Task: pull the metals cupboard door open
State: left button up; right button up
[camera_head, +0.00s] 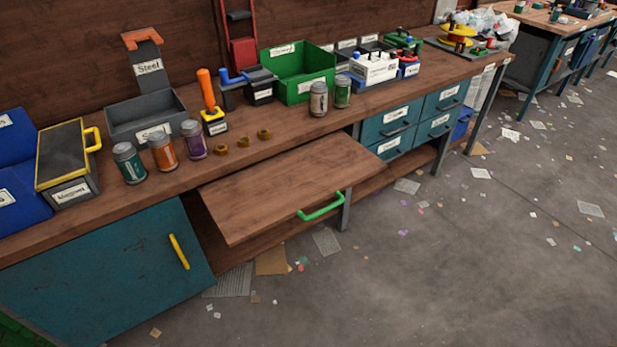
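A teal cupboard door (105,275) is under the bench at the lower left, with a yellow bar handle (179,252) near its right edge. The door looks shut, roughly in line with the bench front. No label shows on it, so I cannot tell from the picture that it is the metals one. Its lower left part is cut off by the frame. Neither of my grippers is in view.
A wooden pull-out board (290,185) with a green handle (321,207) juts out right of the door. Jars, bins and tools stand on the bench top (230,180). Teal drawers (415,125) are further right. The floor (450,270) in front is open, with scattered paper scraps.

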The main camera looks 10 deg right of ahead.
aim_at(87, 291)
jog(key=u, duration=1.1)
